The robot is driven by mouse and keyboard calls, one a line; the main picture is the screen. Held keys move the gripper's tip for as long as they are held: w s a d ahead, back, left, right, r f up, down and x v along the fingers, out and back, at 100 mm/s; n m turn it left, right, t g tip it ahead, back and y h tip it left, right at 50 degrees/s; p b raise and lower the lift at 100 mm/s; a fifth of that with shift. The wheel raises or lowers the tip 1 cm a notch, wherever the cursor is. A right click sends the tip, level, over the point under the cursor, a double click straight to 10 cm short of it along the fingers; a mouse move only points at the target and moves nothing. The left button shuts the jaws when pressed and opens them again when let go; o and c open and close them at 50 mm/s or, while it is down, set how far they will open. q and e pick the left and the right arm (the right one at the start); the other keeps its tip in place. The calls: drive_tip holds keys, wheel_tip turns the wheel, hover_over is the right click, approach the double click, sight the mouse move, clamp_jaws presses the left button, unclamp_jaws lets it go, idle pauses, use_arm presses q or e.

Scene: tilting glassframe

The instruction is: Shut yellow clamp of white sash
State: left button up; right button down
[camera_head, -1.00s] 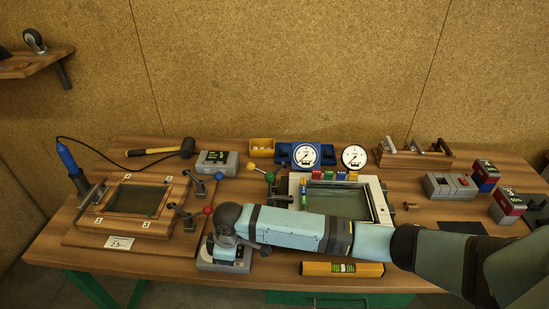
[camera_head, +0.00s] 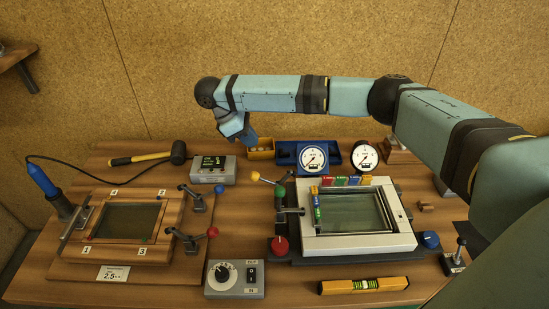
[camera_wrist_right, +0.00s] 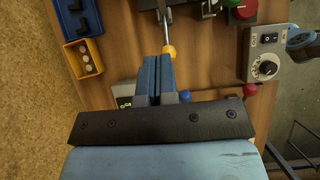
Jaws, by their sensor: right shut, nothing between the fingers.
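The white sash (camera_head: 395,243) lies on the right half of the bench, with its glass pane (camera_head: 350,212) inside. The yellow clamp's knob (camera_head: 256,175) is at the sash's upper left. Its lever slants up and left, away from the frame. In the right wrist view the yellow knob (camera_wrist_right: 169,52) shows just beyond the fingertips, with its metal rod leading away. My right gripper (camera_head: 249,137) is above the back of the bench, behind the yellow knob. Its blue fingers (camera_wrist_right: 155,58) are shut and empty. I cannot tell whether they touch the knob. My left gripper is out of view.
A green-knobbed clamp (camera_head: 281,191) and a red knob (camera_head: 280,246) stand close by. A yellow bin (camera_head: 262,154) and gauge (camera_head: 313,158) are behind. A wooden frame (camera_head: 90,241) lies left, a control box (camera_head: 235,280) and spirit level (camera_head: 363,286) in front.

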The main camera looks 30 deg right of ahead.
drive_tip(key=b, duration=0.1)
approach(287, 173)
drive_tip(key=shift+w+a+f, duration=0.25)
drive_tip(key=shift+a+f, duration=0.3)
drive_tip(key=shift+a, duration=0.2)
drive_tip(key=d+f, duration=0.1)
drive_tip(key=s+d+f+p, duration=0.1)
drive_tip(key=s+d+f, duration=0.1)
drive_tip(key=shift+d+f, duration=0.2)
drive_tip(key=shift+s+d+f+p, duration=0.3)
drive_tip(key=shift+d+f+p, duration=0.1)
drive_tip(key=shift+d+f, duration=0.1)
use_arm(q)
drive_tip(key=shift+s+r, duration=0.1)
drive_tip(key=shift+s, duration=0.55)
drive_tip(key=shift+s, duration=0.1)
use_arm(e)
drive_tip(key=shift+w+f, duration=0.1)
